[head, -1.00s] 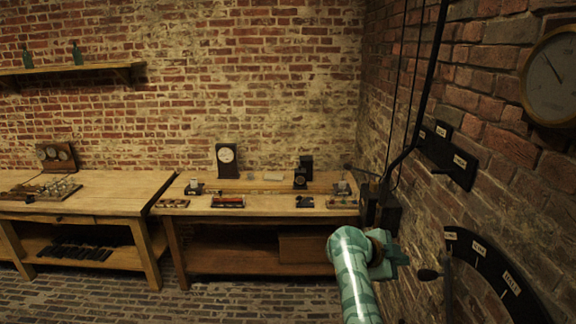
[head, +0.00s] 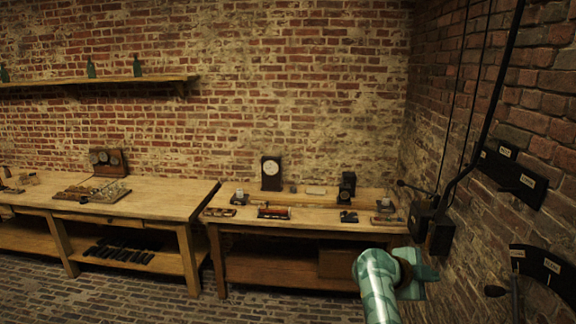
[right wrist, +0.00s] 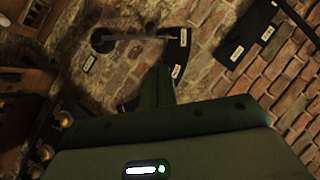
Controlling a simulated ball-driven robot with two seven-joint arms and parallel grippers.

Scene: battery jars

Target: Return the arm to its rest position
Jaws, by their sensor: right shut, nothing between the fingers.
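My right arm, pale green and banded, comes in at the bottom right of the head view. Its gripper (head: 424,274) is at the arm's end, partly hidden behind the wrist, in front of the right workbench's corner and near the brick wall. In the right wrist view the dark closed fingers (right wrist: 158,88) point toward the wall and hold nothing. My left gripper is not in view.
A wooden workbench (head: 300,205) with small instruments stands behind the arm. Another workbench (head: 160,200) stands to the left. A lever switch box (head: 430,228) and a labelled black quadrant plate (head: 545,266) are on the right wall. Brick floor is open at the front left.

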